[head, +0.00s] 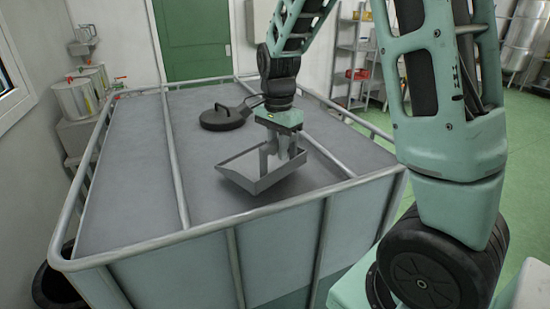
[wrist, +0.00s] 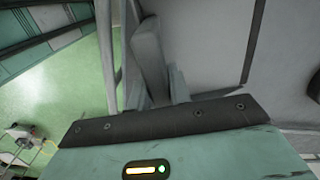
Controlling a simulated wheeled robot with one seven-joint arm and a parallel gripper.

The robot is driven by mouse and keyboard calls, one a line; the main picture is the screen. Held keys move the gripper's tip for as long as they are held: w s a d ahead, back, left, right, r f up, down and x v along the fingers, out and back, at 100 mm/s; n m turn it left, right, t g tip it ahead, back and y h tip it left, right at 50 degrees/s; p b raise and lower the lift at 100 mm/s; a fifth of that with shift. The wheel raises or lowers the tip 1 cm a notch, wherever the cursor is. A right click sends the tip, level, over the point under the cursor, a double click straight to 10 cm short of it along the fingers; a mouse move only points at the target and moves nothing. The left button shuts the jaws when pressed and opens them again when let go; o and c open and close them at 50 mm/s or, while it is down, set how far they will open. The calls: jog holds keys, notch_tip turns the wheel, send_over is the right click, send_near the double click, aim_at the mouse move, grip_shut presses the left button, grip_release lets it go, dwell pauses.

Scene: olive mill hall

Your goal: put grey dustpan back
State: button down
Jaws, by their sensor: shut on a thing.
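The grey dustpan (head: 262,176) is over the grey top of the caged tank (head: 135,150), near its front right part. Its open pan faces left and up. I cannot tell whether its underside touches the top. My gripper (head: 287,152) points down and is shut on the dustpan's upright handle. In the wrist view the grey handle (wrist: 149,58) stands between the fingers of my gripper (wrist: 157,88). The fingers hide part of the handle in the head view.
A round black lid-like thing (head: 222,118) lies on the tank top behind the dustpan. Metal rails (head: 220,220) run around and across the top. Steel pots (head: 76,98) stand at the left, shelves (head: 356,62) at the back right. Green floor (head: 528,130) is open at right.

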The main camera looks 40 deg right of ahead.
aim_at(278, 162)
jog(key=shift+f+p, duration=0.45)
jog(key=shift+f, duration=1.5)
jog(key=shift+f, duration=0.1)
jog(key=c, duration=1.6)
grip_release()
jog(key=shift+f, duration=0.1)
jog(key=shift+c, duration=0.2)
jog(key=o, duration=0.3)
jog(key=shift+o, duration=0.2)
